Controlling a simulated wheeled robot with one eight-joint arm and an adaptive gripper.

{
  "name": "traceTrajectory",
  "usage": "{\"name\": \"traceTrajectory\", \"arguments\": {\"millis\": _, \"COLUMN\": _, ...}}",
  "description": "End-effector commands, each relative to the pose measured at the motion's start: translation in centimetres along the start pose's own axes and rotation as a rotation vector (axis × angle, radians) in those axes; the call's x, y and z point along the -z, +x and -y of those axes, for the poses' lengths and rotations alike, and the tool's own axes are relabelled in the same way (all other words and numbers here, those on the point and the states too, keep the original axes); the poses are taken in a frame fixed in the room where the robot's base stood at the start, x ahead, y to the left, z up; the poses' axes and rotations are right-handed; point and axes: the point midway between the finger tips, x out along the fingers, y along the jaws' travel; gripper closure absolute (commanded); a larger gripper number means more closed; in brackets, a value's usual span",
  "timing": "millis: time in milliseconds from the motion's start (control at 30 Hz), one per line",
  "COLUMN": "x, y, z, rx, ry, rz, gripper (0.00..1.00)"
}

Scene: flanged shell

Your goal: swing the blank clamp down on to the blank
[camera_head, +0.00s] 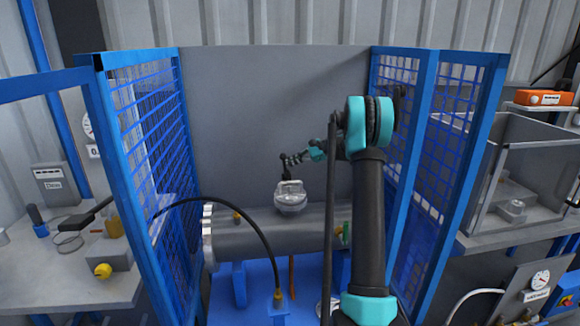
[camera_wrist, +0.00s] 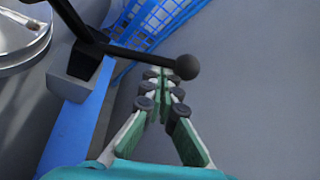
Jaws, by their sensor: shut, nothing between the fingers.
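The grey shell (camera_head: 260,232) lies on a blue stand. A silver round flanged fitting (camera_head: 290,204) stands on its top; a bright disc-like piece, apparently the blank (camera_wrist: 18,38), shows at the upper left of the wrist view. Beside it is the blank clamp, a black lever with a ball knob (camera_wrist: 187,67) and a grey block at its base. My gripper (camera_wrist: 160,78) is shut and empty, its fingertips close by the knob, which overlaps them in the picture. I cannot tell whether they touch. In the head view my gripper (camera_head: 290,160) is just above the fitting.
Blue mesh guards stand left (camera_head: 150,130) and right (camera_head: 400,75) of the shell, with a grey wall panel (camera_head: 270,100) behind. A black hose (camera_head: 240,215) arches in front of the shell. Benches with equipment lie outside both guards.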

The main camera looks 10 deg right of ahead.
Motion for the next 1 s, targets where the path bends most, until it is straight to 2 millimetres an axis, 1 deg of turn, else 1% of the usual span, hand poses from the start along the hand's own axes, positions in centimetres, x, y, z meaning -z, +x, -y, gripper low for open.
{"name": "traceTrajectory", "arguments": {"millis": 33, "x": -0.4, "y": -0.2, "z": 0.0, "rx": 0.023, "ry": -0.036, "rz": 0.001, "gripper": 1.0}}
{"name": "traceTrajectory", "arguments": {"millis": 400, "x": -2.7, "y": -1.6, "z": -0.4, "rx": 0.201, "ry": -0.336, "rz": 0.0, "gripper": 1.0}}
{"name": "traceTrajectory", "arguments": {"millis": 700, "x": -4.1, "y": -2.4, "z": -1.1, "rx": 0.317, "ry": -0.534, "rz": 0.001, "gripper": 1.0}}
{"name": "traceTrajectory", "arguments": {"millis": 800, "x": -4.5, "y": -2.6, "z": -1.3, "rx": 0.337, "ry": -0.571, "rz": 0.002, "gripper": 1.0}}
{"name": "traceTrajectory", "arguments": {"millis": 1000, "x": -5.1, "y": -2.8, "z": -1.8, "rx": 0.333, "ry": -0.568, "rz": 0.007, "gripper": 1.0}}
